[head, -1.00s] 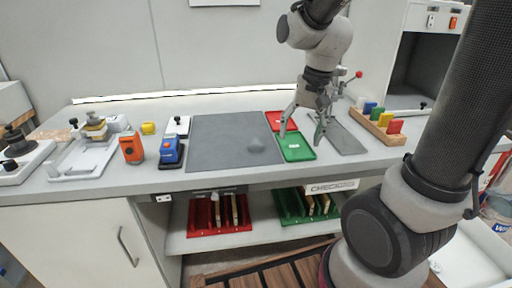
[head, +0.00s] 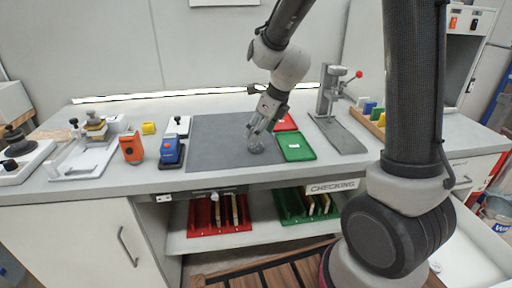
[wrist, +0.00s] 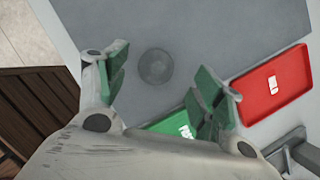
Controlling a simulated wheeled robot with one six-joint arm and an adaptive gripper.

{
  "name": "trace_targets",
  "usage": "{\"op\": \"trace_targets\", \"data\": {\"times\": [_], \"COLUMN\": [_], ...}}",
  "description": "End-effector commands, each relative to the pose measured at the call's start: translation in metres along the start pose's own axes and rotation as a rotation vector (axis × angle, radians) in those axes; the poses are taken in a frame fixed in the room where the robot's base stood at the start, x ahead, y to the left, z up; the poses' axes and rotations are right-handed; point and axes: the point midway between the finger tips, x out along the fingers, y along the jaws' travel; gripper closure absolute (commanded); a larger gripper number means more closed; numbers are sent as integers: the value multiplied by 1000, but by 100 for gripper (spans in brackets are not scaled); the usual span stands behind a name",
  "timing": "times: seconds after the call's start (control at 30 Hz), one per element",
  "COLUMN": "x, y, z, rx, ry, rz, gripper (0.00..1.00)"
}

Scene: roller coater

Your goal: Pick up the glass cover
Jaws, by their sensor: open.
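The glass cover (head: 256,147) is a small, clear, round dome on the dark grey mat (head: 215,125), near the mat's front right part. In the wrist view the cover (wrist: 155,66) shows as a faint round shape ahead of the fingertips. My gripper (head: 262,129) is open and empty, just above and behind the cover in the head view. In the wrist view its green-padded fingers (wrist: 161,68) stand on either side of the cover, which lies between them in the picture. I cannot tell the exact height gap; no contact is visible.
A green tray (head: 296,147) and a red tray (head: 287,122) lie right of the mat. A grey press stand (head: 328,92) stands further right. The mat around the cover is clear.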

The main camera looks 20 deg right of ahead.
Motion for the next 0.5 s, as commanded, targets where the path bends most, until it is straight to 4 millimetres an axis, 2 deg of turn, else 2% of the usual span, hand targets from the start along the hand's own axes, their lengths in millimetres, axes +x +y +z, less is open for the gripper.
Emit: {"op": "trace_targets", "data": {"times": [0.2,0.3,0.5], "x": [35,42,42], "y": [2,2,2], "z": [-3,-2,-2], "rx": [0,-2,-2], "ry": [3,2,1], "rz": [2,1,0], "gripper": [32,32,32]}}
